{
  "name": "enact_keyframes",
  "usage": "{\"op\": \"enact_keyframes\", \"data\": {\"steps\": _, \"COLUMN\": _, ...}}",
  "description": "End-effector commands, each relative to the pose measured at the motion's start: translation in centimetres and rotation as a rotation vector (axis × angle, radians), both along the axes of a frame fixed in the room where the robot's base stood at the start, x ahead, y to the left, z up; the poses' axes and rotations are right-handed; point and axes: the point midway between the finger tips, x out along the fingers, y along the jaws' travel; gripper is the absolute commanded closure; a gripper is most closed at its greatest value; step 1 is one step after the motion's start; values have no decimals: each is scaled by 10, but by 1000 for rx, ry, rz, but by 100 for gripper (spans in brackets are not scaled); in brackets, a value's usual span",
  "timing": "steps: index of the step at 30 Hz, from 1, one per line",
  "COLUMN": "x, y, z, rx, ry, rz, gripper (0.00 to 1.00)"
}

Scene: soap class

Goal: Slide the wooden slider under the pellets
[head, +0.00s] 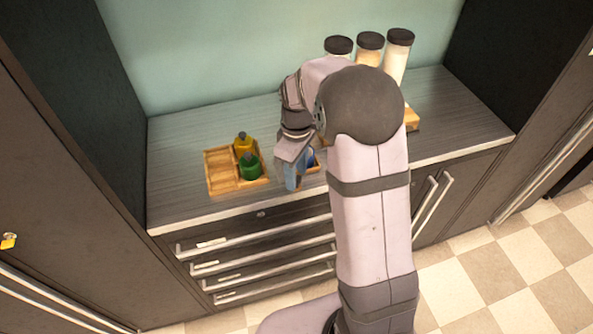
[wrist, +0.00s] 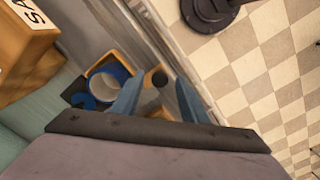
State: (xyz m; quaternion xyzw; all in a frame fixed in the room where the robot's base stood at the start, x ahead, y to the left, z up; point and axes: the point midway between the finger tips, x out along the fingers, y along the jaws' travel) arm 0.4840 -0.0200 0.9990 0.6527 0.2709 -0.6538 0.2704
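My gripper (head: 294,178) is low at the front of the counter, right of the bottle tray. In the wrist view its two blue fingers (wrist: 158,92) are apart. I cannot make out the slider or separate pellets.
A wooden tray (head: 222,181) holds a yellow bottle (head: 243,144) and a green bottle (head: 250,166). Beside my fingers, a blue-rimmed cup (wrist: 107,82) sits in another wooden tray (wrist: 122,57). The counter's front edge is close to my gripper. The counter's left end is clear.

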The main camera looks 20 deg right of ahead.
Motion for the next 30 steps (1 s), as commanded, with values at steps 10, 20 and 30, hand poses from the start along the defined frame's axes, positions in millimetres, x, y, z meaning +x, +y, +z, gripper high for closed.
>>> {"op": "enact_keyframes", "data": {"steps": 10, "x": 0, "y": 0, "z": -5, "rx": 0, "ry": -1, "rz": 0, "gripper": 60}}
{"op": "enact_keyframes", "data": {"steps": 20, "x": 0, "y": -1, "z": -4, "rx": 0, "ry": -1, "rz": -1, "gripper": 100}}
{"op": "enact_keyframes", "data": {"steps": 30, "x": 1, "y": -64, "z": -3, "rx": -1, "ry": -1, "rz": -7, "gripper": 100}}
